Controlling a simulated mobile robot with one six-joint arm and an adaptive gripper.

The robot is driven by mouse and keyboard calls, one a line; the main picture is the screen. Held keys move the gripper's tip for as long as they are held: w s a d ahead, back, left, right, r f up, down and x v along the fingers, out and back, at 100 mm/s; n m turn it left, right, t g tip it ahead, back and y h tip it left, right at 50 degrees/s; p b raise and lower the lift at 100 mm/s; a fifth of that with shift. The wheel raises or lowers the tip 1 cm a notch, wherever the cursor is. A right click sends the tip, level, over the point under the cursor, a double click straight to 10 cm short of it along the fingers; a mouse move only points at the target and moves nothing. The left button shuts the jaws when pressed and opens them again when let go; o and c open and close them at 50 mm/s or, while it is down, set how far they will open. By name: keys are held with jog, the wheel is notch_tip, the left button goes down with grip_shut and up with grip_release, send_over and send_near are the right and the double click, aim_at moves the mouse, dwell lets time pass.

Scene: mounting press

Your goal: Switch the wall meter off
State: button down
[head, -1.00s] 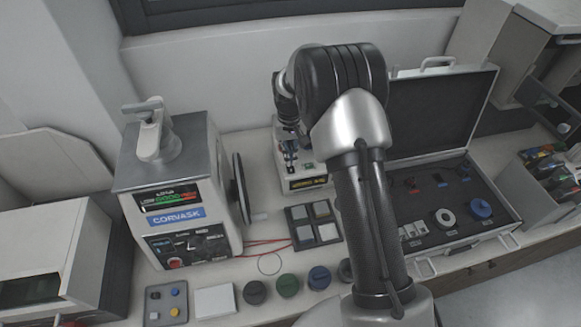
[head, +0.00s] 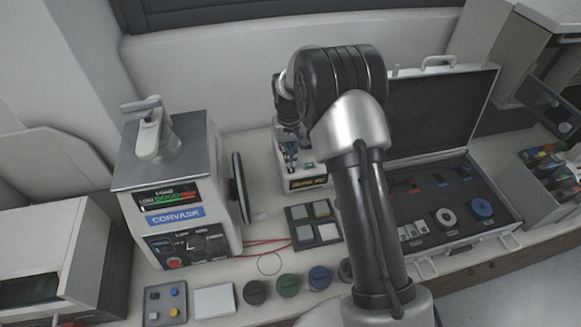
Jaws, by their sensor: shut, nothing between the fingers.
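I cannot pick out a wall meter for certain. A small light-coloured box (head: 308,182) with a dark, yellow-marked label stands on the bench against the wall, partly hidden by my arm. My gripper (head: 291,158) shows small and partly hidden at the end of my arm, pointing down in front of or over this box. It is shut and empty. Whether it touches the box, I cannot tell. No switch can be made out clearly there.
The CORVASK press (head: 175,215), with a lever on top, stands left. Red cables, a tray of square pads (head: 327,232) and several round knobs lie along the bench front. An open case (head: 430,237) stands right, partly behind my arm. The wall is close behind.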

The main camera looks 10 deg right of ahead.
jog(key=shift+s+f+b, duration=0.1)
jog(key=shift+f+b, duration=0.25)
jog(key=shift+f, duration=0.35)
dwell(0.3)
jog(key=shift+r+p, duration=2.25)
jog(key=shift+r, duration=1.25)
